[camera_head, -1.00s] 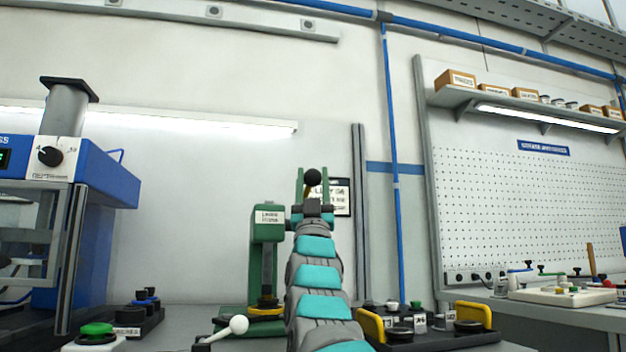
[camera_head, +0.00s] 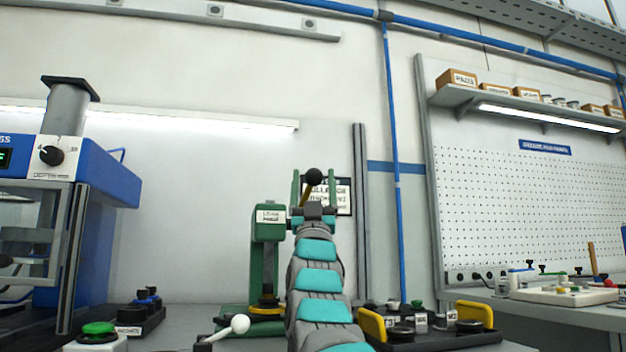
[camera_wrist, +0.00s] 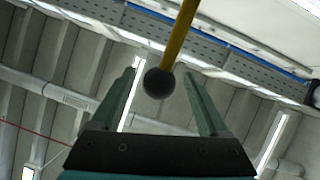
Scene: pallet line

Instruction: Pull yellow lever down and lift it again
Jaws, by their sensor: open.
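The yellow lever (camera_wrist: 180,38) ends in a round black knob (camera_wrist: 159,83). In the wrist view the knob lies between the two open fingers of my gripper (camera_wrist: 160,88), with a gap on each side. In the head view the black knob (camera_head: 314,176) shows at the top of my gripper (camera_head: 313,185), between the upright green fingers. A short piece of the yellow lever (camera_head: 307,192) shows below the knob, tilted. The green lever press (camera_head: 268,225) stands just left of my arm. My arm hides the lower part of the lever.
A white-knobbed handle (camera_head: 239,324) is low in front of the press. A blue machine (camera_head: 105,180) stands at the left. A black tray (camera_head: 440,340) with yellow handles is right of my arm. A pegboard wall (camera_head: 520,205) is farther right.

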